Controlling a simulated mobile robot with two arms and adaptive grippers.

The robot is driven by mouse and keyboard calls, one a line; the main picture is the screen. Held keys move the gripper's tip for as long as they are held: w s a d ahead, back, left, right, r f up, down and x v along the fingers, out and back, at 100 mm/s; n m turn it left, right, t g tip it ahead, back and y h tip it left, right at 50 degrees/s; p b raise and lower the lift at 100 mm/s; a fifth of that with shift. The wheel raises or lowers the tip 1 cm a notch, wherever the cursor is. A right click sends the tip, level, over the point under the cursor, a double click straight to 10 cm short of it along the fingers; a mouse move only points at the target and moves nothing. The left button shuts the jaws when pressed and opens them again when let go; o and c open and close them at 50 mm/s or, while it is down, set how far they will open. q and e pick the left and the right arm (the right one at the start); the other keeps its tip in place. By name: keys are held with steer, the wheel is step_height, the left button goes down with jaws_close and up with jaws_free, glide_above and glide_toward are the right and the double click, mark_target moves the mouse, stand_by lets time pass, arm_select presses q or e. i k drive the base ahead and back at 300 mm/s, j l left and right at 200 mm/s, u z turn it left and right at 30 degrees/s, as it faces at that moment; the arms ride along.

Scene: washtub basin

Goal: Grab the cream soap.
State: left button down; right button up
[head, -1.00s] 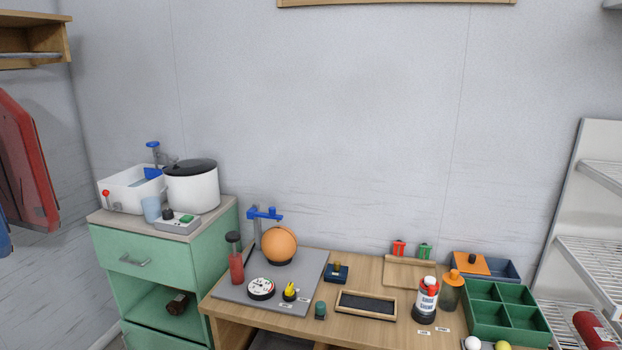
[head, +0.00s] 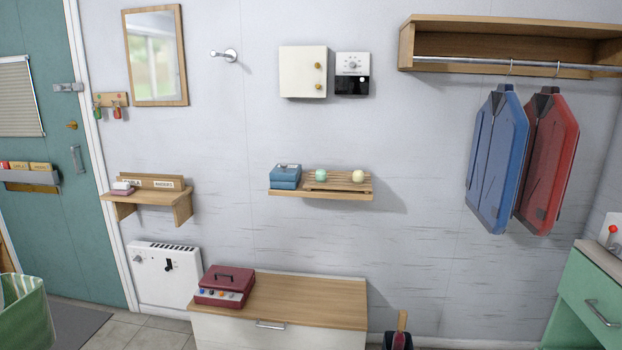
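The cream soap (head: 358,176) is a small round pale-yellow ball. It rests on a slatted wooden rack (head: 338,184) on the small wall shelf (head: 320,196) in the middle of the head view. A mint-green ball (head: 320,175) sits on the same rack to its left, apart from it. The cream soap is in plain sight with nothing in front of it. Neither of my grippers shows in the head view.
A blue box (head: 285,177) stands at the shelf's left end. Below is a low wooden-topped bench (head: 300,301) with a dark red box (head: 225,286). Blue (head: 498,160) and red (head: 550,165) garment-like panels hang at right. A green cabinet (head: 590,295) stands at the right edge.

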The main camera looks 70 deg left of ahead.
mark_target(358, 175)
steer(key=u, duration=1.95)
steer(key=i, duration=0.1)
